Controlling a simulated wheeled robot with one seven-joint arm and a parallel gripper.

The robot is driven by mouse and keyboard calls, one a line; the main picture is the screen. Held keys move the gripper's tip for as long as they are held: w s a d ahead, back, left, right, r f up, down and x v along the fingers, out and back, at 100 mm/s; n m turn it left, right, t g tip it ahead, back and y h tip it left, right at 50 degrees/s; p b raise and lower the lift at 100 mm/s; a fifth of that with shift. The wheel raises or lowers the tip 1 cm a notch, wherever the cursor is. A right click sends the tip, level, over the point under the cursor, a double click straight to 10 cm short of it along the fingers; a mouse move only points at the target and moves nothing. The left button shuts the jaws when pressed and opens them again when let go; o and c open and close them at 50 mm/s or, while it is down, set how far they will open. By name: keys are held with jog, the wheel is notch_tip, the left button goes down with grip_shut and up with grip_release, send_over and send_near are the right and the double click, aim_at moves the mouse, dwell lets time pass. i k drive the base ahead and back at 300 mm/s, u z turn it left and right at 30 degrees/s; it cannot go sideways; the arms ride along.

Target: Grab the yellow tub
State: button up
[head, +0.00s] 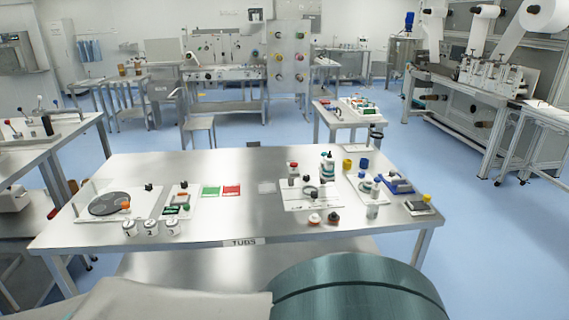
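A small yellow tub-like cylinder (347,164) stands on the steel table (225,222), right of the middle and towards its back edge. A similar blue cylinder (364,164) stands just right of it. A smaller yellow piece (427,198) sits on a dark block at the table's right end; I cannot tell if it is a tub. My gripper is not in view, so whether it is open or shut does not show.
A white bottle (327,166) stands left of the yellow cylinder. Two small lidded pots (314,219) (334,217) sit near the front edge, right of the "TUBS" label (243,242). Three numbered white cups (151,228) stand front left. The middle front is bare.

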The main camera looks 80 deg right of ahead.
aim_at(347, 164)
jog(key=z, duration=0.05)
jog(key=k, duration=1.8)
jog(key=z, duration=2.55)
